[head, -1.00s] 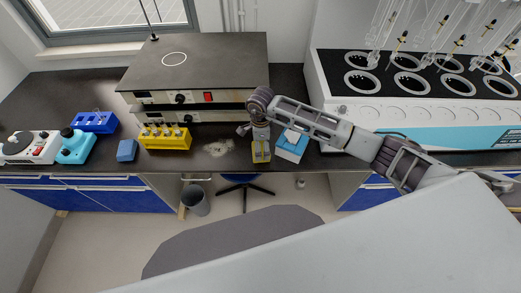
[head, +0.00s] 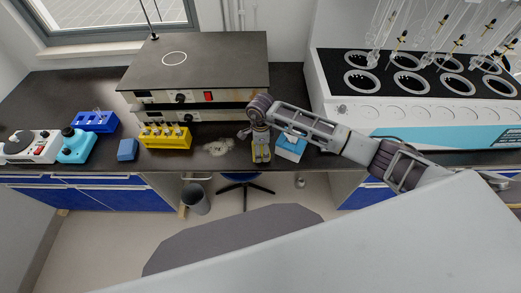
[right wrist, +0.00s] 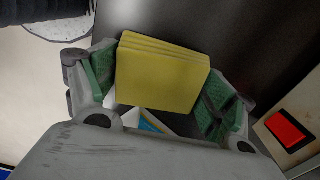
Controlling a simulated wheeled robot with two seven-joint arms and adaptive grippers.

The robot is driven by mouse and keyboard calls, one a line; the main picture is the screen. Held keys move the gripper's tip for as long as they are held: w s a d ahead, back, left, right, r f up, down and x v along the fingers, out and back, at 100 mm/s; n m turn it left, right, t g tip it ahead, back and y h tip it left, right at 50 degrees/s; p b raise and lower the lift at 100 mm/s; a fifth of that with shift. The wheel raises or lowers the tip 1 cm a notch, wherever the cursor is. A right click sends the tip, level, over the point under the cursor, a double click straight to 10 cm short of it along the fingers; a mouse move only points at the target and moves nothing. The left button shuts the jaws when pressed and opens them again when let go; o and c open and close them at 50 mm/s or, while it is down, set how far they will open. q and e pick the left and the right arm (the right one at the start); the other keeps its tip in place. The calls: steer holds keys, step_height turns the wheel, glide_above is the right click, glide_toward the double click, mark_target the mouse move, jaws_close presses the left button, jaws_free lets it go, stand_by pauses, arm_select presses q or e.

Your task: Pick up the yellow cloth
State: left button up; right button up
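The yellow cloth (head: 261,154), a folded stack, lies on the dark bench near its front edge. My right gripper (head: 261,143) is just above it, pointing down. In the right wrist view the cloth (right wrist: 162,78) fills most of the space between the two green-padded fingers (right wrist: 160,90). The fingers are spread wide, one at each side of the cloth. The left pad is close to the cloth's edge; I cannot tell whether it touches. My left gripper is not in view.
A blue-and-white box (head: 291,147) stands just right of the cloth. A yellow rack (head: 166,138) and a pale crumpled patch (head: 218,147) are to the left. A heater box (head: 205,65) stands behind; a large white distiller (head: 420,124) is at the right.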

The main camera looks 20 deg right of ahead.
steer(key=shift+c, duration=0.9)
steer(key=shift+r, duration=0.15)
steer(key=shift+r+b, duration=0.7)
steer(key=shift+r, duration=4.2)
steer(key=o, duration=0.5)
steer(key=c, duration=0.4)
steer(key=shift+s+f, duration=0.1)
